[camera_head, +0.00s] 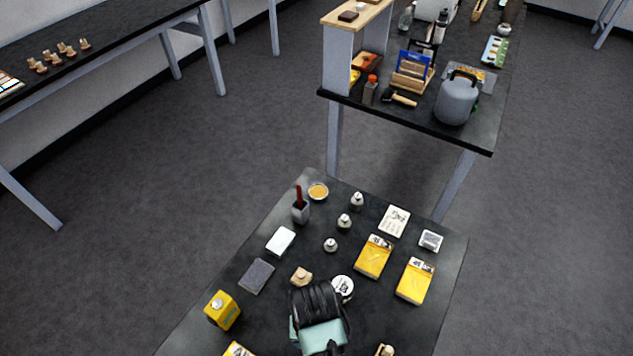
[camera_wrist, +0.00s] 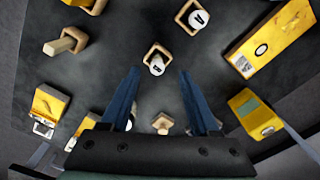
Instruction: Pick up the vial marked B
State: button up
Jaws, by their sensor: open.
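I cannot read either mark surely, so I cannot tell which is B. My gripper (camera_wrist: 159,72) is open, its two blue fingers apart, with the nearer vial showing between the fingertips. Whether they are level with it I cannot tell. In the head view my gripper (camera_head: 320,318) hangs over the near table, hiding part of it.
Yellow packets (camera_head: 373,257) lie right of my gripper. A yellow container (camera_head: 222,310) stands left. A white round-lidded item (camera_head: 342,287) is close behind the gripper. In the wrist view, a wooden piece (camera_wrist: 163,122) lies between the fingers, nearer the palm. Some dark tabletop between objects is bare.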

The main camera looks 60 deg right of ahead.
jog(key=shift+d+f+p, duration=0.15)
jog(key=shift+f+p, duration=0.05)
jog(key=shift+f, duration=0.9)
jog(key=shift+d+f+p, duration=0.1)
jog(key=shift+f+p, duration=0.05)
jog(key=shift+f, duration=0.9)
jog(key=shift+c, duration=0.4)
grip_shut()
